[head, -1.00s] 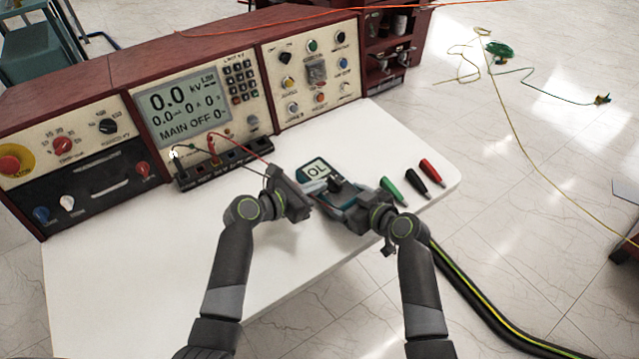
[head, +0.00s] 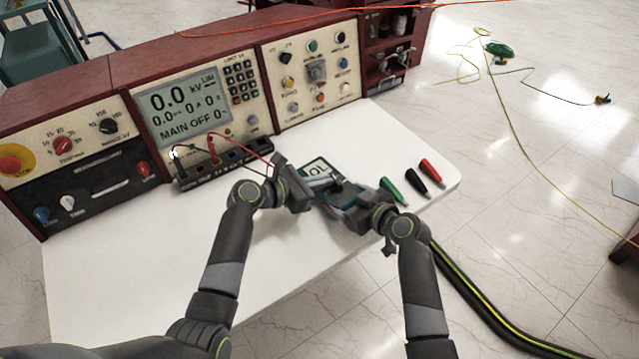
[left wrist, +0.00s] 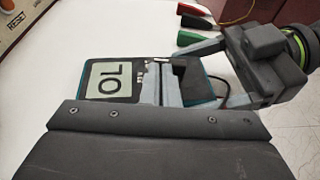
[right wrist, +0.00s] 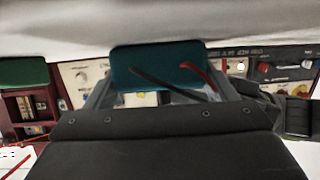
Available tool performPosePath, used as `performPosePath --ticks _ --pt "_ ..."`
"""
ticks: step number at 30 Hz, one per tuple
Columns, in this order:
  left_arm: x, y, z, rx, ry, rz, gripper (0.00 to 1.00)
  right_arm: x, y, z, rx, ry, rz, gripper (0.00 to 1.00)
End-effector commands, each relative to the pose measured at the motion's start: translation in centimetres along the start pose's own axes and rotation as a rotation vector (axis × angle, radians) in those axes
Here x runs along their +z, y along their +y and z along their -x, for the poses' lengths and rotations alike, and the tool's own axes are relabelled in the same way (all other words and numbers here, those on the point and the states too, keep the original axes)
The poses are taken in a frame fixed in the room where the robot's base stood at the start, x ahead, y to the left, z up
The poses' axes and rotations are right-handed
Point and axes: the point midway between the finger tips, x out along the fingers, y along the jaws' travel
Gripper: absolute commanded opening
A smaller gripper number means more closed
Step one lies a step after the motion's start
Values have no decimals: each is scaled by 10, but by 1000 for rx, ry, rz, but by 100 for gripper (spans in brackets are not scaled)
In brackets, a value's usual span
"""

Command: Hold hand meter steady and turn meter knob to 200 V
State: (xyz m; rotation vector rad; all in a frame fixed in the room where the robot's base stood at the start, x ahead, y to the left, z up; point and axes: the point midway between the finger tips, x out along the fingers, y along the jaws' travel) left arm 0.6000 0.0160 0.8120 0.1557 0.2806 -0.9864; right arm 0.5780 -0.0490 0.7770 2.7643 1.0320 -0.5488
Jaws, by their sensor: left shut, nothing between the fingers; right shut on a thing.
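My right gripper (head: 350,198) is shut on the meter's lower end. In the right wrist view its fingers flank the teal meter end (right wrist: 168,66), with a black and a red lead. My left gripper (head: 322,184) is shut and empty, its fingertips over the meter's face beside the right gripper. The knob is hidden behind the fingers, so its setting cannot be read.
Green (head: 392,190), black (head: 417,184) and red (head: 431,171) probes lie right of the meter near the table edge. The instrument console (head: 190,105) stands along the back with a terminal strip. The left front tabletop (head: 130,250) is clear.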

Motion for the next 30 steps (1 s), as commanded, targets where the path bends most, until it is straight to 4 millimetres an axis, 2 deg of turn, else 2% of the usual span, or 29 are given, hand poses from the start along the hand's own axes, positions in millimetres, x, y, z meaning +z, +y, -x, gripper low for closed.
performPosePath --ticks 9,30 --pt "3 8 -6 -232 -3 -69 0 -2 -5 -2 -15 3 -1 42" --pt "5 16 -13 -237 -6 -71 0 -2 -4 -1 -11 3 -2 42"
